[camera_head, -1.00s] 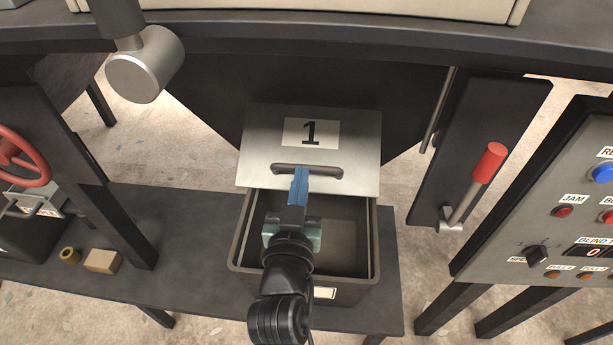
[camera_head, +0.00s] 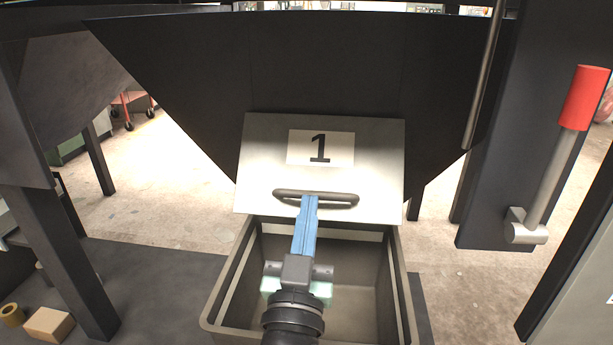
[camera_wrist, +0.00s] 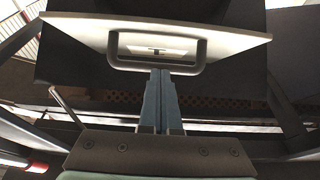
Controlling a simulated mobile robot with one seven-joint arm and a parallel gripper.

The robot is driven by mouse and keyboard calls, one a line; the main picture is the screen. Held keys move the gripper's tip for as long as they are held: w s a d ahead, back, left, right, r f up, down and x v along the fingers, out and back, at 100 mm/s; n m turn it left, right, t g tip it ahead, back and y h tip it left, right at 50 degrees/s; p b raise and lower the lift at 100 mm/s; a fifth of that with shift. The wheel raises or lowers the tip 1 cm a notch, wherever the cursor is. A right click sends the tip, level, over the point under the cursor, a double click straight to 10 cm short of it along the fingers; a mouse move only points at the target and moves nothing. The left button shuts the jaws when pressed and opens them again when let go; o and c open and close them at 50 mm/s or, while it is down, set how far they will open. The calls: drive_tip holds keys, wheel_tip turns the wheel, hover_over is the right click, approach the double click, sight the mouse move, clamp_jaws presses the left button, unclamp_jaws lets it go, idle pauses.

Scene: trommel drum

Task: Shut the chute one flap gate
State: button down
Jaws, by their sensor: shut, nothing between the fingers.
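The chute one flap gate (camera_head: 270,170) is a pale metal plate marked with a black "1" on a white label. It hangs at the mouth of the dark chute (camera_head: 300,60), tilted outward, above an open bin (camera_head: 222,312). A dark bar handle (camera_head: 340,198) runs along its lower part. My gripper (camera_head: 309,198) is shut and empty, its blue fingers pointing at the handle. In the wrist view the fingertips (camera_wrist: 160,74) are at the handle's bar (camera_wrist: 190,70); I cannot tell whether they touch it. The flap's edge (camera_wrist: 80,22) also shows there.
A red-handled lever (camera_head: 580,100) stands on a dark panel to the right. A dark leg (camera_head: 75,260) rises at the left, with a small tan block (camera_head: 48,325) and a ring (camera_head: 12,314) on the bench near it. The bin interior looks empty.

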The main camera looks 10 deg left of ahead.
drive_tip(key=w+f+t+b, duration=0.1)
drive_tip(key=w+f+b, duration=0.3)
drive_tip(key=b, duration=0.7)
drive_tip(key=shift+w+f, duration=0.35)
drive_tip(key=shift+f, duration=0.45)
